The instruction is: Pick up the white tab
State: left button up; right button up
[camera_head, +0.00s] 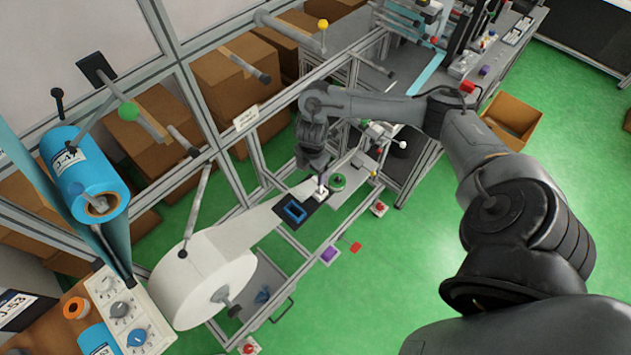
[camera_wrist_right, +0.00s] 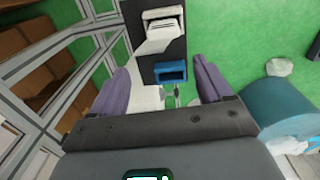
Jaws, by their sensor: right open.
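A small white piece, which looks like the white tab (camera_head: 320,194), sits at the far end of the black plate, just below my right gripper (camera_head: 320,180). In the right wrist view the white tab (camera_wrist_right: 164,26) is at the top centre, on the black plate (camera_wrist_right: 139,66). My right gripper (camera_wrist_right: 164,84) is open, its two purple fingers spread and nothing visible between them. The tab lies beyond the fingertips in that view. A blue frame (camera_wrist_right: 171,65) lies on the plate nearer the fingers. My left gripper is not in view.
A large white roll (camera_head: 200,280) feeds a white strip (camera_head: 250,225) toward the plate. A blue roll (camera_head: 85,180) hangs at the left. Metal frame bars stand behind. Green floor is open at right.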

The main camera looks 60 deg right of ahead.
aim_at(316, 181)
jog(key=f, duration=0.1)
jog(key=d+f+b, duration=0.1)
jog(key=f, duration=0.1)
jog(key=shift+s+d+f+b, duration=0.3)
jog(key=shift+s+f, duration=0.1)
jog(key=shift+f, duration=0.6)
jog(key=shift+s+d+f, duration=0.1)
jog(key=shift+s+f, duration=0.05)
jog(key=shift+f, duration=2.5)
jog(key=c, duration=1.1)
